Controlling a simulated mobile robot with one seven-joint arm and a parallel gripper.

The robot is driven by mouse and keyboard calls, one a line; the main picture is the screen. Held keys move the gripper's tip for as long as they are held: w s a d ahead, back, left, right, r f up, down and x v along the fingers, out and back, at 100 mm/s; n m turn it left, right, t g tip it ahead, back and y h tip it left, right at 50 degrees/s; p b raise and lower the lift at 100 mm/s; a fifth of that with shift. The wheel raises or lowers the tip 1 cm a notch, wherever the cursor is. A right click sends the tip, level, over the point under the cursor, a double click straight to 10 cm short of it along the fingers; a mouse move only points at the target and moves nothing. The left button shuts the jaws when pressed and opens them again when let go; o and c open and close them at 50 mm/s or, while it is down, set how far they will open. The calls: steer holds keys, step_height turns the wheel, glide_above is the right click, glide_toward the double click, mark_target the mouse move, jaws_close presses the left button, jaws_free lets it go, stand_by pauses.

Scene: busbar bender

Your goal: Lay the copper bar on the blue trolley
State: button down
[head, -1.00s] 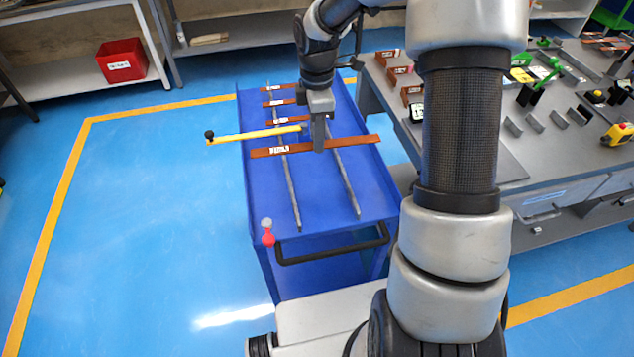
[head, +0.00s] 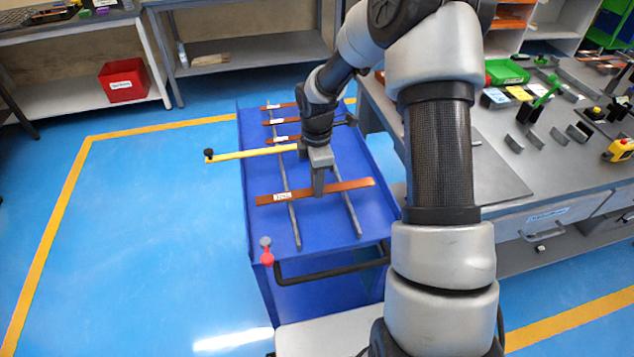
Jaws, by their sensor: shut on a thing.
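The copper bar (head: 348,185) is a long flat brown bar with a white label near its left end. My gripper (head: 318,191) is shut on it near the middle. The bar lies crosswise over the front half of the blue trolley (head: 320,228), above its two grey rails (head: 292,215). I cannot tell whether it touches the rails or hangs just above them. The gripper's fingers hide a small part of the bar.
Several other copper bars (head: 283,139) lie across the rails farther back. A yellow lever (head: 250,154) with a black knob sticks out left. A red-and-grey knob (head: 267,258) stands at the trolley's front left corner. A cluttered grey bench (head: 490,165) stands to the right.

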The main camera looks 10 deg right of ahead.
steer(key=shift+f, duration=0.45)
steer(key=c, duration=1.5)
jaws_free()
